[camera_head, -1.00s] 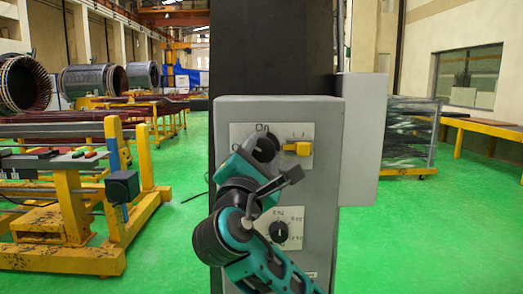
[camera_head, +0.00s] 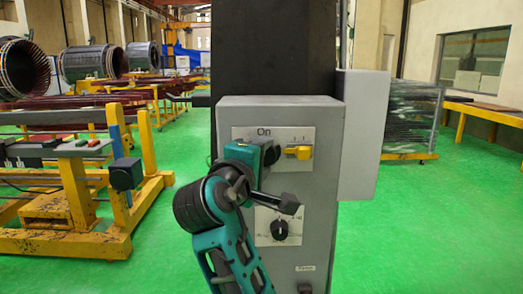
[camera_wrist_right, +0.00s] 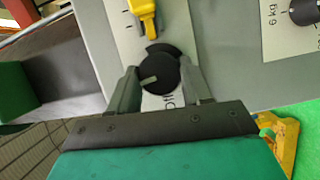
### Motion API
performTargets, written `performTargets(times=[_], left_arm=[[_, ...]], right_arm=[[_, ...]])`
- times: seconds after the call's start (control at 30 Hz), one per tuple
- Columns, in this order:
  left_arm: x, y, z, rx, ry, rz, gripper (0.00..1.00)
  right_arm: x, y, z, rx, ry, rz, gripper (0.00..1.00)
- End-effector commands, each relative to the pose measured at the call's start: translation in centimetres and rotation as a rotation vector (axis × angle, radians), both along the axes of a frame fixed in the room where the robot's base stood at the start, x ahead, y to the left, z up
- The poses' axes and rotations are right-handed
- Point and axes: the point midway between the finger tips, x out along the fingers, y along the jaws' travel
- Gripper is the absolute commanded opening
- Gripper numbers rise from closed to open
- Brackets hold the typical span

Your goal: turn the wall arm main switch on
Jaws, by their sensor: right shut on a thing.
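The main switch is a round black knob (camera_wrist_right: 158,72) on a pale plate at the upper left of the grey wall box. In the right wrist view it sits between the two fingers of my right gripper (camera_wrist_right: 160,80), which is shut on it. A pale pointer mark on the knob slants to the lower left there. Part of a label shows just below the knob. In the head view my right gripper (camera_head: 262,155) covers most of the knob, below the word "On". My left gripper is not in view.
A yellow switch (camera_head: 299,152) sits right of the knob on the same plate. A lower black dial (camera_head: 280,229) is below it on the box (camera_head: 318,205). A yellow-framed workbench (camera_head: 70,205) stands at the left. Green floor (camera_head: 400,235) is clear at the right.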

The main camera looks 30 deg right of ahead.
Motion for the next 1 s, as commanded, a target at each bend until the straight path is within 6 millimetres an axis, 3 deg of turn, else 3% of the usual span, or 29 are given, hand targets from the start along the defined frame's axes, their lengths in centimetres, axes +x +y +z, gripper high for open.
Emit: performTargets(times=[0.33, 0.87, 0.9, 1.0], left_arm=[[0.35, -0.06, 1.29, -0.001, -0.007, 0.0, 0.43], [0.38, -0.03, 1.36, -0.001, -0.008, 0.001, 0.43], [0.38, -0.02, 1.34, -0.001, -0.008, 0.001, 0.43], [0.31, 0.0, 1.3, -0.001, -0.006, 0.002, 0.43]], right_arm=[[-0.02, 0.04, 0.0, 0.123, -0.07, 0.001, 0.18], [-0.01, 0.03, -0.07, 0.145, -0.085, 0.001, 0.18], [-0.01, 0.02, -0.07, 0.145, -0.085, 0.0, 0.5], [-0.01, 0.02, -0.04, 0.144, -0.085, 0.001, 0.59]])
